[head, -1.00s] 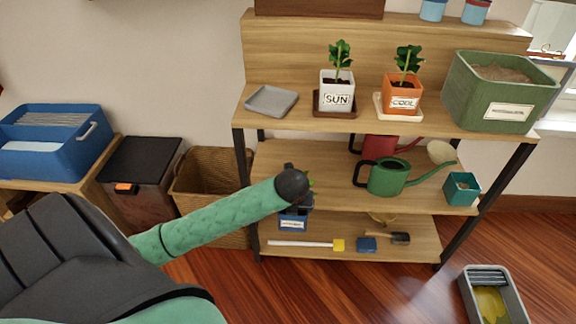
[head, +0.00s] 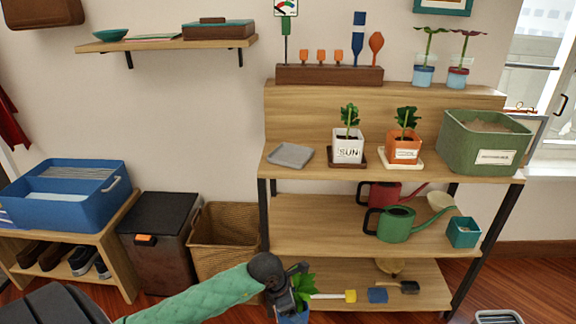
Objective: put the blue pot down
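The blue pot (head: 293,317) with a green leafy plant (head: 302,286) is at the bottom edge of the head view, partly cut off. My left gripper (head: 283,299) is at the pot and appears shut on it; its fingertips are mostly hidden. Pot and gripper appear in front of the shelf's lowest board. An empty grey saucer (head: 290,155) lies on the shelf's top board (head: 330,177), left of a white SUN pot (head: 348,150) on a brown saucer and an orange COOL pot (head: 403,151) on a pale saucer. My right gripper is out of view.
A green bin (head: 450,150) fills the top board's right end. The middle board holds a green watering can (head: 396,226), a red one (head: 380,194) and a teal pot (head: 463,232). Hand tools lie on the lowest board. A wicker basket (head: 225,240) stands left of the shelf.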

